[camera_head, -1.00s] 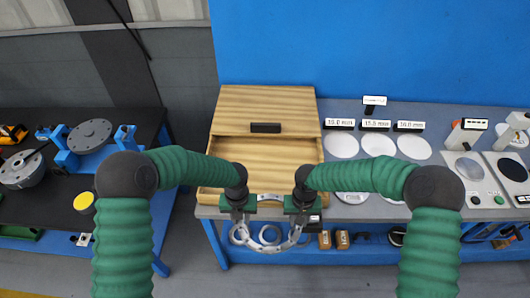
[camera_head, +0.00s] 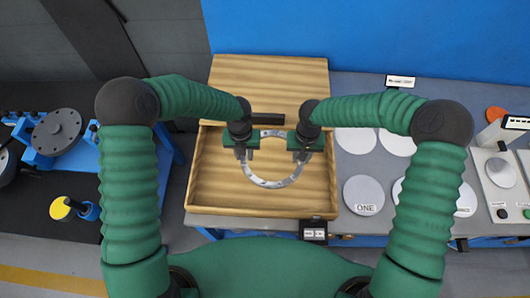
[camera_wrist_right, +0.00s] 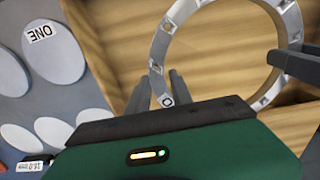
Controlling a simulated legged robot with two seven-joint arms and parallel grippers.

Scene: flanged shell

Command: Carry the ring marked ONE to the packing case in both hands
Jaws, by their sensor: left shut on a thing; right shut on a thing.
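A silver metal ring (camera_head: 272,183) with holes around its face is held between my two grippers, above the inside of the open wooden packing case (camera_head: 192,178). No mark can be read on the ring. My left gripper (camera_head: 241,154) is shut on its left side and my right gripper (camera_head: 301,156) on its right side. In the right wrist view the ring (camera_wrist_right: 161,47) passes between the fingers of my right gripper (camera_wrist_right: 160,92), and a dark finger of my left gripper (camera_wrist_right: 292,62) shows at the far side. Its height above the case floor is hard to tell.
The case lid (camera_head: 270,78) stands open behind. Right of the case, a grey bench holds several pale discs, one labelled ONE (camera_head: 364,195), and scales (camera_head: 500,170). A dark bench with blue fixtures (camera_head: 75,150) stands at the left.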

